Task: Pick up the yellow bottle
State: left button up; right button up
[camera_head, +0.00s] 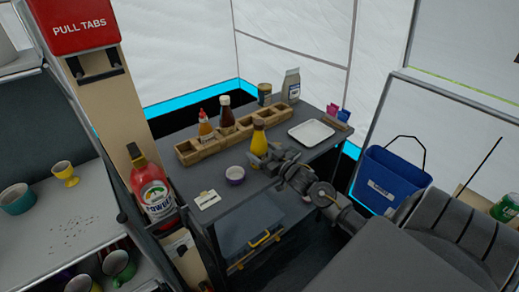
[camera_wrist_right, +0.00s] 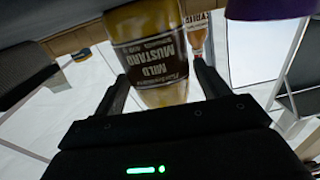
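The yellow mustard bottle (camera_head: 259,138) stands upright on the dark table, in front of the wooden compartment box. My right gripper (camera_head: 262,159) is at the bottle's near side, low on the table. In the right wrist view the bottle (camera_wrist_right: 152,50) appears upside down, with a "Mild Mustard" label. The two fingers of my right gripper (camera_wrist_right: 160,80) are spread with the bottle between their tips. A small gap shows beside the right-hand finger, and I see no firm grip. My left gripper is in neither view.
The wooden box (camera_head: 190,157) holds sauce bottles (camera_head: 206,127) behind the yellow bottle. A white tray (camera_head: 311,132) lies to the right. A blue bucket (camera_head: 388,180) is beyond the table's right edge.

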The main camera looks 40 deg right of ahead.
jog(key=c, duration=1)
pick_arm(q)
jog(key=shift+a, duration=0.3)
pick_arm(e)
jog(key=shift+c, duration=0.4)
jog(key=shift+r, duration=0.15)
jog(key=shift+r, duration=0.2)
notch_tip(320, 180, up, 2)
jog(key=shift+r, duration=0.1)
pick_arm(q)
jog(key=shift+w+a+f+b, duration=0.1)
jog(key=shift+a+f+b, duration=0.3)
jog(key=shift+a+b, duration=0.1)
pick_arm(e)
jog(key=s+a+r, duration=0.7)
jog(key=a+r, duration=0.3)
jog(key=a, duration=0.1)
jog(key=shift+s+a, duration=0.3)
jog(key=shift+s, duration=0.05)
jog(key=shift+r, duration=0.15)
